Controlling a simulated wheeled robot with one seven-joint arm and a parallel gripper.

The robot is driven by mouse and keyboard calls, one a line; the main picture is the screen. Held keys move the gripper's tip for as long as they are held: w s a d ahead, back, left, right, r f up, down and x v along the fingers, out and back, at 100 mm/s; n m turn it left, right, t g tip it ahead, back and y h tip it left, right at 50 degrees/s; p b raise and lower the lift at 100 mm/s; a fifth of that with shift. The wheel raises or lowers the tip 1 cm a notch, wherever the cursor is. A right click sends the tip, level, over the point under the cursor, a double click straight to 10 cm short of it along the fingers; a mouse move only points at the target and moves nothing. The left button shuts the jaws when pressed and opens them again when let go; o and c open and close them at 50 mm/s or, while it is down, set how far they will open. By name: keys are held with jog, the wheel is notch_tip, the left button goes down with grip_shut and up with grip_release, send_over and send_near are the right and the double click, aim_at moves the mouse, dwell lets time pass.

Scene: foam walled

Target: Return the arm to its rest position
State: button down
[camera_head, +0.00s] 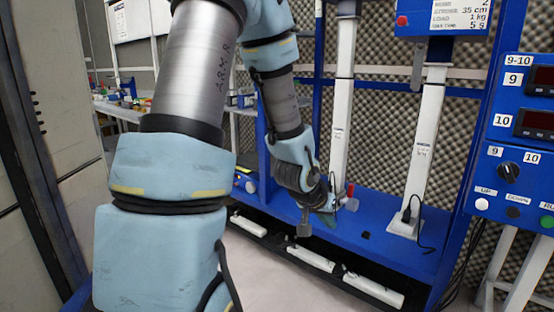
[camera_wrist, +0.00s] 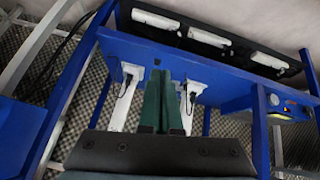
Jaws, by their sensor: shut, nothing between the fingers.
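My arm reaches from the left foreground of the head view towards the blue test rig, bent down at its end. My gripper (camera_head: 328,219) hangs low in front of the rig's blue base plate, near the foot of the left white post. In the wrist view, the two dark green fingers of my gripper (camera_wrist: 162,75) lie side by side, shut with nothing between them. I cannot tell the exact gap between the fingertips and the plate.
The blue base plate (camera_head: 370,231) carries white posts (camera_head: 420,150). White bars (camera_head: 373,290) lie in a dark tray along its front. A blue control panel (camera_head: 520,135) stands at right, a grey cabinet (camera_head: 45,130) at left. The pale floor (camera_head: 265,275) in front is clear.

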jog(key=s+a+r+n+g+y, duration=0.1)
jog(key=s+a+r+n+y, duration=0.15)
jog(key=a, duration=0.45)
jog(key=s+a+r+n+g+y+p, duration=0.1)
jog(key=s+a+r+g, duration=0.1)
jog(key=s+a, duration=0.35)
jog(key=s+a+r+n+g+y, duration=0.1)
jog(key=s+a+r+y, duration=0.1)
jog(key=a, duration=0.6)
notch_tip(320, 180, up, 18)
jog(key=p, duration=1.8)
jog(key=shift+w+d+f, duration=0.15)
jog(key=shift+w+f, duration=0.1)
jog(key=shift+w, duration=0.1)
jog(key=shift+h, duration=0.25)
